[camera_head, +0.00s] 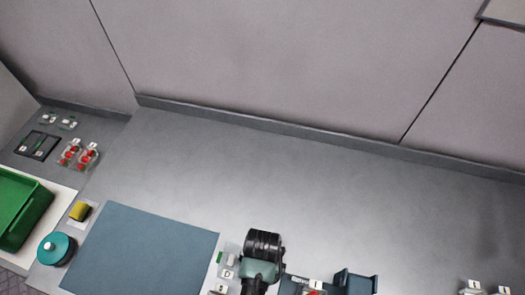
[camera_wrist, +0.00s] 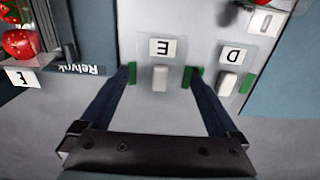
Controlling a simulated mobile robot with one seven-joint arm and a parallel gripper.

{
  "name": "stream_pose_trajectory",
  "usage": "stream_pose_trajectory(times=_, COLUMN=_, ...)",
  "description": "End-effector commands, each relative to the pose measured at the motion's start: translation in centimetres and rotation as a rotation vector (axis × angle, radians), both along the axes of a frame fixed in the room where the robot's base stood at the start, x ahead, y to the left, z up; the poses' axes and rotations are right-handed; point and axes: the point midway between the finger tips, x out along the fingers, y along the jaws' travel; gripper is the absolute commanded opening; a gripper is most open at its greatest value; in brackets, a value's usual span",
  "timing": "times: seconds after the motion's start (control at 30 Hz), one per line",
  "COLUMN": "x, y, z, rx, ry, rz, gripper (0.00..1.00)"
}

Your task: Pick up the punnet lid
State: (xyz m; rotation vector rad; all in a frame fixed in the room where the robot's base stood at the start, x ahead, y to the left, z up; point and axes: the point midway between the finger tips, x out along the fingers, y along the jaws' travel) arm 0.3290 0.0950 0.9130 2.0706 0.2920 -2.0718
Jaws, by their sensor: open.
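A clear punnet lid (camera_wrist: 162,62) with a white E label and a pale raised knob lies flat on the grey surface in the wrist view. Green tabs show at its two sides. My gripper (camera_wrist: 160,76) is open, with one dark finger at each side of this lid, close to the green tabs. I cannot tell whether the fingertips touch it. A second clear lid (camera_wrist: 229,70), marked D, lies just to the right. In the head view my gripper hides most of the E lid, and the D lid (camera_head: 227,274) shows to its left.
A dark holder (camera_wrist: 82,70) marked "Relvok" stands left in the wrist view, with a strawberry punnet (camera_wrist: 20,45). In the head view, a blue mat (camera_head: 145,250), teal round container (camera_head: 57,248), green crate (camera_head: 25,210) and filled punnets (camera_head: 78,154) lie left. The rear counter is clear.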

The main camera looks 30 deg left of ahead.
Motion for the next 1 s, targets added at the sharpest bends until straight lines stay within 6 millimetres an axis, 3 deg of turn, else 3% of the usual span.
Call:
stream_pose_trajectory(times=0.17, x=0.0, y=0.0, z=0.0, rx=0.0, ry=-0.001, rz=0.0, gripper=0.97)
stream_pose_trajectory(times=0.2, x=0.0, y=0.0, z=0.0, rx=0.0, ry=-0.001, rz=0.0, gripper=0.93)
stream_pose_trajectory(times=0.6, x=0.0, y=0.0, z=0.0, rx=0.0, ry=-0.001, rz=0.0, gripper=0.22)
stream_pose_trajectory(times=0.87, x=0.1, y=0.0, z=0.2, rx=0.001, ry=-0.002, rz=0.0, gripper=0.22)
stream_pose_trajectory(times=1.0, x=0.1, y=0.0, z=1.6, rx=0.001, ry=-0.004, rz=0.0, gripper=0.22)
